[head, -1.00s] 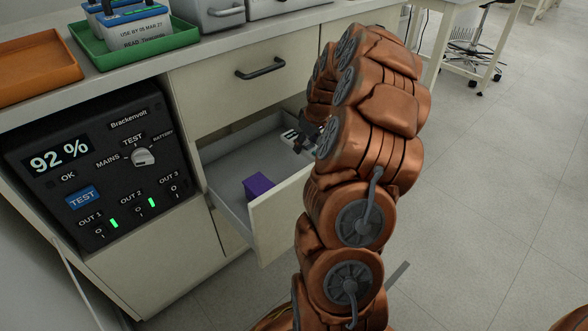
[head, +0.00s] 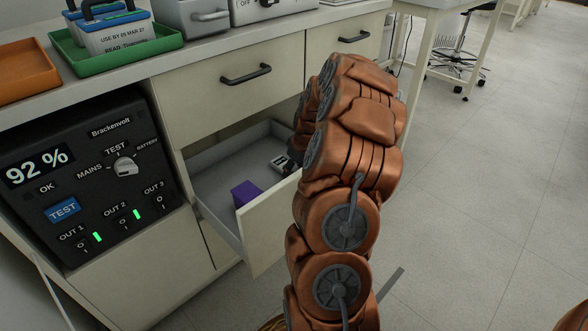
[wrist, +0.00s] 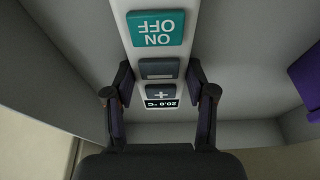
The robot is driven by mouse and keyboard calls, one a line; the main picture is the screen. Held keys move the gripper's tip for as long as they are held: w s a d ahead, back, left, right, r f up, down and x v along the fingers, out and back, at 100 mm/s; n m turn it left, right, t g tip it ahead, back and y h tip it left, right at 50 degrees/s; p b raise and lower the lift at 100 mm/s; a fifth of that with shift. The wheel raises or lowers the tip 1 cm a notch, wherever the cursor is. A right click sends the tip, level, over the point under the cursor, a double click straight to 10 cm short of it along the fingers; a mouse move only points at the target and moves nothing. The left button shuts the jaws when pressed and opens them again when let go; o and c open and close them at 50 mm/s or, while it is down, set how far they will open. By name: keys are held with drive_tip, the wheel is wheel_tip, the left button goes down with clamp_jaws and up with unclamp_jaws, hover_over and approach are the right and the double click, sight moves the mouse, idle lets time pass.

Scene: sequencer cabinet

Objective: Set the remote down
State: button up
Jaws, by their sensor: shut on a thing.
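The remote (wrist: 155,58) is a white, narrow handset with a teal ON/OFF button, grey buttons and a small display reading 20.8 °C. In the wrist view my gripper (wrist: 160,78) has a finger on each side of it and is shut on it. In the head view the white end of the remote (head: 281,163) shows inside the open lower drawer (head: 212,205), near its right side. My arm hides most of the gripper there. I cannot tell whether the remote touches the drawer floor.
A purple block (head: 244,192) lies in the drawer near its front and also shows at the right of the wrist view (wrist: 308,78). The closed upper drawer (head: 220,95) is above. A Brackenvolt power unit (head: 90,180) stands left. Drawer floor between block and remote is clear.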

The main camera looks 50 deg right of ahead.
drive_tip(key=o, duration=1.4)
drive_tip(key=shift+c, duration=0.2)
drive_tip(key=p+v, duration=0.2)
drive_tip(key=v, duration=0.5)
drive_tip(key=shift+s+r, duration=0.1)
drive_tip(key=shift+r, duration=0.25)
drive_tip(key=s+a+r+n+g+y+p, duration=0.1)
drive_tip(key=s+a+r+p, duration=0.2)
drive_tip(key=a+r+p, duration=0.85)
drive_tip(key=s+a+r+g+p, duration=0.1)
drive_tip(key=s+a+r+p, duration=0.2)
drive_tip(key=a+r+p, duration=0.85)
drive_tip(key=s+a+r+g+p, duration=0.1)
drive_tip(key=s+a+r+p, duration=0.3)
drive_tip(key=s+r, duration=0.3)
drive_tip(key=s+a+r+g+p, duration=0.1)
drive_tip(key=s+a+r+p, duration=0.4)
drive_tip(key=s+r, duration=0.2)
drive_tip(key=s+a+r+g+h+p, duration=0.1)
drive_tip(key=s+a+r+p, duration=0.4)
drive_tip(key=s+r, duration=0.3)
drive_tip(key=shift+a+r+m, duration=0.3)
drive_tip(key=shift+r+m, duration=0.1)
drive_tip(key=shift+r, duration=0.25)
